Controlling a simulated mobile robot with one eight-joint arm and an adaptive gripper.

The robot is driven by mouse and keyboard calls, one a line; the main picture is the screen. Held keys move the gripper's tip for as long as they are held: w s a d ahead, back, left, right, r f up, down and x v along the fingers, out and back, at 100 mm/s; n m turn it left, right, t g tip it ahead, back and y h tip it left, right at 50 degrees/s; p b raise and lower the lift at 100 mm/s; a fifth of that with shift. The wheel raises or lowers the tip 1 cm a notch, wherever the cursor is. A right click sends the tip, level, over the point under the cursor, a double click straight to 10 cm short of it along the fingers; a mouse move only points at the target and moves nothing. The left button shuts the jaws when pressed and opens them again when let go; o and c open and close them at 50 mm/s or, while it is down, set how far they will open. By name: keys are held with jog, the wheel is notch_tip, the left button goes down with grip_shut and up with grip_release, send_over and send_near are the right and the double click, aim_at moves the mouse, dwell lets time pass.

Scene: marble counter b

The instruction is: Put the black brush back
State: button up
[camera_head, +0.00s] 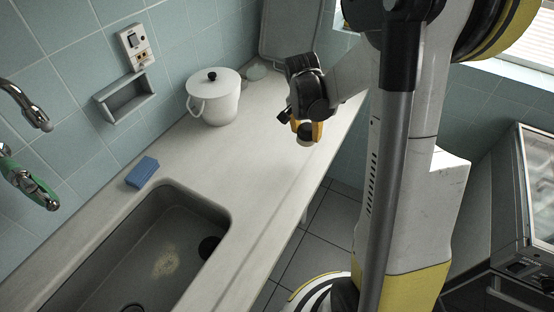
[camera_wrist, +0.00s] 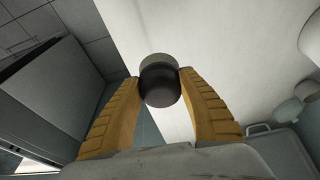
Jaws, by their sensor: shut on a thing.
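My gripper (camera_head: 307,128) is over the far right part of the counter, close to its front edge, with its yellow fingers pointing down. It is shut on a small dark round thing, which I take to be the black brush (camera_wrist: 161,86). In the wrist view the brush is a short black cylinder with a grey end, between the two fingertips. In the head view only a dark part and a pale lower end (camera_head: 306,141) show beneath the fingers. I cannot tell whether it touches the counter.
A white lidded pot (camera_head: 213,102) stands left of my gripper by the wall. A blue sponge (camera_head: 142,172) lies behind the sink (camera_head: 150,250). A grey wall holder (camera_head: 125,98) hangs above the counter. The counter (camera_head: 255,170) between pot and front edge is clear.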

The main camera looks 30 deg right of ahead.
jog(key=b, duration=0.3)
send_over(281, 166)
jog(key=f, duration=0.5)
jog(key=shift+s+a+f, duration=0.3)
jog(key=shift+s+a, duration=0.05)
jog(key=b+x, duration=0.1)
jog(key=x, duration=0.1)
jog(key=a+b+x, duration=0.1)
jog(key=x, duration=0.1)
jog(key=shift+s, duration=0.2)
jog(key=shift+r, duration=0.1)
jog(key=o, duration=1.1)
